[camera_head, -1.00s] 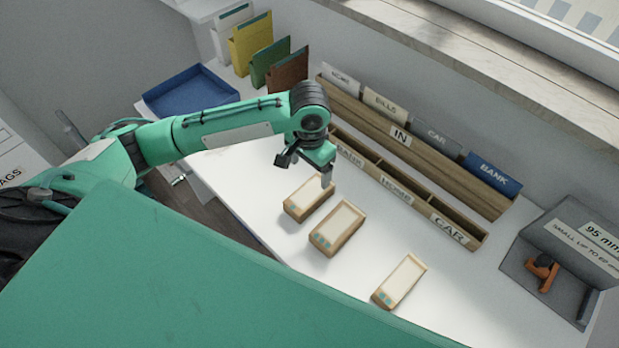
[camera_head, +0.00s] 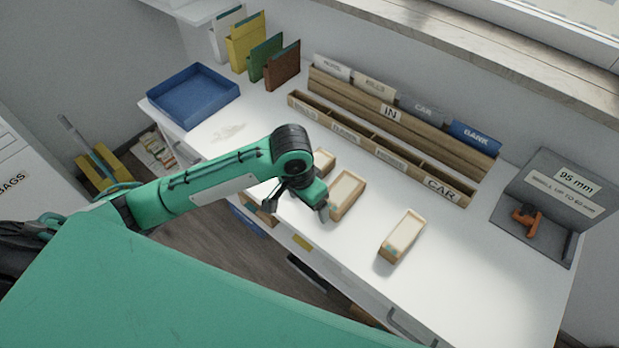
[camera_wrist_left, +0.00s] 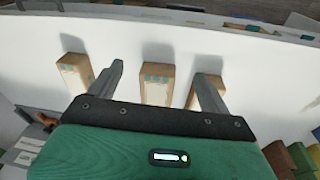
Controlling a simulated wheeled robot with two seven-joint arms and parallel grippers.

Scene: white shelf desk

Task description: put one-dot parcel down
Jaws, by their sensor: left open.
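Three tan parcels with pale tops stand apart on the white desk: a left one (camera_head: 324,162), a middle one (camera_head: 347,194) and a right one (camera_head: 402,236). All three also show in the left wrist view, the middle one (camera_wrist_left: 157,86) in its centre. Teal marks show on their ends, but I cannot tell which has one dot. My left gripper (camera_head: 322,207) is open and empty, by the near end of the middle parcel. In the left wrist view its fingers appear either side of the middle parcel; contact is not clear. My arm partly hides the left parcel. My right gripper is not in view.
A wooden slotted rack (camera_head: 388,155), with labels including IN and CAR, stands behind the parcels. A grey gauge stand (camera_head: 500,212) marked 95 mm holds an orange-handled item at right. A blue tray (camera_head: 188,108) and coloured folders are at back left. The desk right of the parcels is clear.

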